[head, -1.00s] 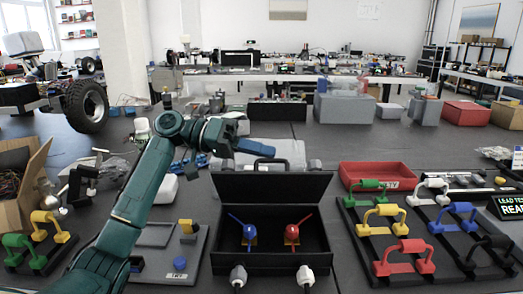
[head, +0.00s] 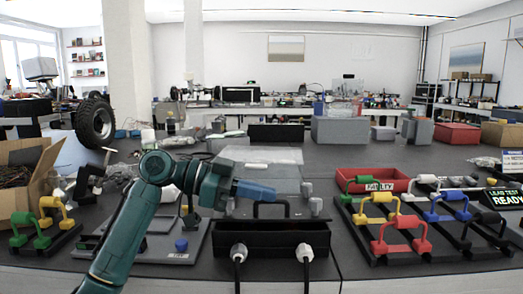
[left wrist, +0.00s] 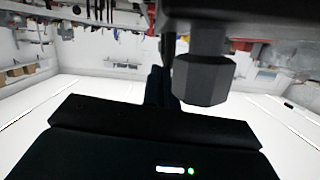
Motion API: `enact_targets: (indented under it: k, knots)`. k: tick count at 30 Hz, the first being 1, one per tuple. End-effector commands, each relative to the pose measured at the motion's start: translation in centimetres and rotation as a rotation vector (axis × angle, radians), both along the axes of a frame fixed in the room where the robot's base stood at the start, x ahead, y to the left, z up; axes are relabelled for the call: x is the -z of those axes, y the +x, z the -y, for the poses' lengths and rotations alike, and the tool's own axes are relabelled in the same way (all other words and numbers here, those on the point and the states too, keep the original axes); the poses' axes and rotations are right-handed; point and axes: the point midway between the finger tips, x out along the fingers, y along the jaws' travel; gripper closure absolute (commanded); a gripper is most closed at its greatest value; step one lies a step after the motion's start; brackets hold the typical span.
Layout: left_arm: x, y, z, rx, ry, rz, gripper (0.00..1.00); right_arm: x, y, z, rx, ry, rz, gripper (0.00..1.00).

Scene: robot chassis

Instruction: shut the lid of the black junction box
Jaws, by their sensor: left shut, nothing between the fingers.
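The black junction box (head: 272,248) stands on the dark bench in front of me in the head view. Its lid (head: 232,228) appears lowered over it, hiding the inside; I cannot tell whether it sits fully flush. A black loop handle (head: 286,209) sticks up above the lid. My left gripper (head: 268,192) is shut and empty, just above the handle; contact cannot be told. In the left wrist view a broad black surface (left wrist: 90,150) with a small white and green light fills the bottom, with the dark gripper fingers (left wrist: 160,88) above it. My right gripper is not in view.
Two cable glands (head: 239,252) with cables sit at the box's front. A rack of coloured handles (head: 400,240) stands to the right, with a red tray (head: 350,182) behind it. A grey panel (head: 150,250) lies left. A grey case (head: 262,172) is behind.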

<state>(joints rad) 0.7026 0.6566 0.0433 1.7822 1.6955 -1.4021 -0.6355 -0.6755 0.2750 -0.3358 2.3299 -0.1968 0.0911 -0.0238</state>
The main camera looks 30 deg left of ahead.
Motion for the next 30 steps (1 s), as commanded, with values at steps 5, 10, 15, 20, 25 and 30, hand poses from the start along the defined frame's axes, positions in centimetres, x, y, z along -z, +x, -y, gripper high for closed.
enact_targets:
  k: [5, 10, 15, 20, 25, 30]
  knots:
    - [1.1, -0.4, 0.2, 0.000, 0.004, 0.007, 1.00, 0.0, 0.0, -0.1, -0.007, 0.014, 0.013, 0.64]
    - [1.5, -0.6, 0.3, 0.000, 0.004, 0.007, 1.00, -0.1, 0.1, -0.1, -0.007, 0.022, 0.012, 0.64]
    - [1.6, -0.7, 0.3, 0.000, 0.003, 0.006, 1.00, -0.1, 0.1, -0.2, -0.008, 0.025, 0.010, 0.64]
    - [1.6, -0.7, 0.3, 0.000, 0.003, 0.005, 1.00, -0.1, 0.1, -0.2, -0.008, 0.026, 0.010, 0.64]
    - [1.6, -0.7, 0.3, 0.000, 0.002, 0.005, 1.00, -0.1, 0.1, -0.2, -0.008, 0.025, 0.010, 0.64]
    - [0.9, -0.6, 0.6, 0.000, 0.003, 0.005, 1.00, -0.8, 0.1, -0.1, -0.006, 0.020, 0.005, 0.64]
